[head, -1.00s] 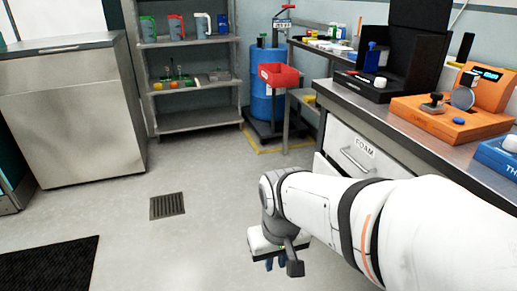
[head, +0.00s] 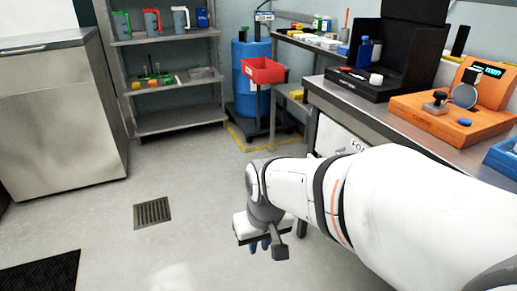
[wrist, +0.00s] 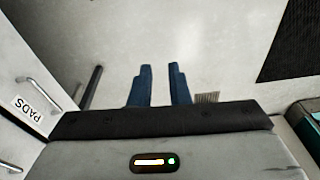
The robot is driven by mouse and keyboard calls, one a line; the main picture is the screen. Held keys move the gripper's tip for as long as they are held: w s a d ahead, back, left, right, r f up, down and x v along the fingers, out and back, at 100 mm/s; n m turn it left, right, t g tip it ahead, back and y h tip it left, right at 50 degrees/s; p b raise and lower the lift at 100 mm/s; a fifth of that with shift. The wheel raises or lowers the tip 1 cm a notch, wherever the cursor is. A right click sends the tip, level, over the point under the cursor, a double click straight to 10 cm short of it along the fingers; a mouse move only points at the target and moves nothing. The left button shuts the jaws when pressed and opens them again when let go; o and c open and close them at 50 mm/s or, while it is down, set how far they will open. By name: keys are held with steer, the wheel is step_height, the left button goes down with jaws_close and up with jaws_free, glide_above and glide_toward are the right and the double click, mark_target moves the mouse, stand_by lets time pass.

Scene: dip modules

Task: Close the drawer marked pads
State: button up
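The drawer front marked PADS (wrist: 14,124) is at the left edge of the wrist view, with a metal bar handle (wrist: 38,93) beside its label. I cannot tell how far it is pulled out. In the head view my arm hides it. My gripper (wrist: 160,67) points down over bare floor, to the right of the PADS front in the wrist view. Its two blue fingers are apart with only floor between them. In the head view my gripper (head: 260,246) hangs low in front of the bench, partly hidden by its own wrist.
A drawer marked FOAM (head: 338,138) sits under the bench top (head: 345,98), partly behind my arm. An orange device (head: 440,122) and a black case (head: 375,88) stand on the bench. A red bin (head: 263,70) stands beyond. The floor left of my gripper is clear around a drain (head: 152,213).

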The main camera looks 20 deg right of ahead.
steer(key=w+d+f+t+p, duration=0.1)
steer(key=w+f+t, duration=0.15)
steer(key=w, duration=0.85)
steer(key=w+d+f+t+p, duration=0.1)
steer(key=w+d+f+t, duration=0.15)
steer(key=w, duration=0.75)
steer(key=w+d+f+t+h+p, duration=0.1)
steer(key=w+d+f+h, duration=0.15)
steer(key=d, duration=0.25)
steer(key=w+d+f+h+p, duration=0.1)
steer(key=w+d+f+h, duration=0.1)
steer(key=w+d+h, duration=0.15)
steer(key=s+d+f+g+h, duration=0.2)
steer(key=s+d+h, duration=0.1)
steer(key=d, duration=0.3)
steer(key=s+d+f+g+h, duration=0.2)
steer(key=s+d+h, duration=0.1)
steer(key=d, duration=0.4)
steer(key=s+d+f+g+h, duration=0.2)
steer(key=s+d+f+h, duration=0.1)
steer(key=d, duration=0.3)
steer(key=shift+s+d+n+g+h+b, duration=0.3)
steer(key=shift+d+g+h+b, duration=0.1)
steer(key=shift+h, duration=0.1)
steer(key=shift+c, duration=0.4)
jaws_close()
